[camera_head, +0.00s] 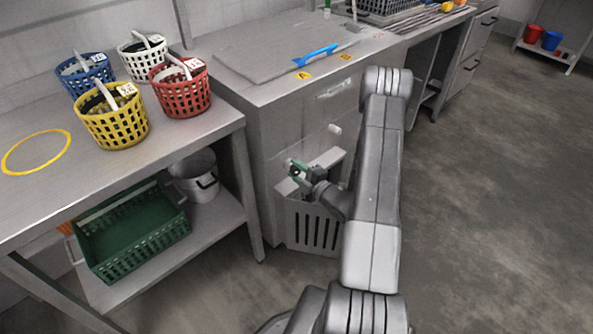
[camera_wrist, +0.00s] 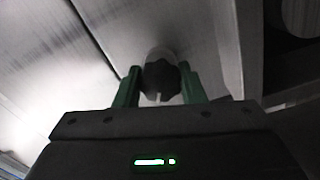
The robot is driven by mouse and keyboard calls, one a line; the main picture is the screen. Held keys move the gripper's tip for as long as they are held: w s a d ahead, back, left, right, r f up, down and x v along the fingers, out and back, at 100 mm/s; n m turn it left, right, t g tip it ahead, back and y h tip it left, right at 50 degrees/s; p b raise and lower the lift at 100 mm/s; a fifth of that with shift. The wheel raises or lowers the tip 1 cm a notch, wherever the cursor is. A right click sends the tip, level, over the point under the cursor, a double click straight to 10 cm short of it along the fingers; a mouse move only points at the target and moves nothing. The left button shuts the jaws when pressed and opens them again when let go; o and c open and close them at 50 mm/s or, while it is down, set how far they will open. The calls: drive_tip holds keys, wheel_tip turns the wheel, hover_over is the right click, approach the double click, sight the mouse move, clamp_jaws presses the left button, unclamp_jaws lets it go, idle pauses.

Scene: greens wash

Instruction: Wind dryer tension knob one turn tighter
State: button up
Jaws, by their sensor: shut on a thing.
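The dark, lobed tension knob (camera_wrist: 161,82) sits on a pale round base in the wrist view. My gripper (camera_wrist: 160,88) has its two green fingers on either side of the knob, and it is shut on it. In the head view my gripper (camera_head: 298,167) is low at the front of the grey cabinet, just above a pale slatted bin (camera_head: 314,226). The knob cannot be made out in the head view, and my gripper and wrist cover part of the cabinet front there. How far the knob is turned cannot be told.
A steel table (camera_head: 200,135) at left holds yellow, red, blue and white baskets. A green crate (camera_head: 130,235) and a white pot (camera_head: 196,178) are on its lower shelf. A blue-handled tool (camera_head: 316,54) lies on the cabinet top.

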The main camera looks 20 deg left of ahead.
drive_tip(key=shift+f, duration=0.1)
drive_tip(key=o, duration=1)
drive_tip(key=p+v, duration=0.1)
drive_tip(key=v, duration=1.2)
drive_tip(key=shift+s+d, duration=0.2)
drive_tip(key=shift+d, duration=0.15)
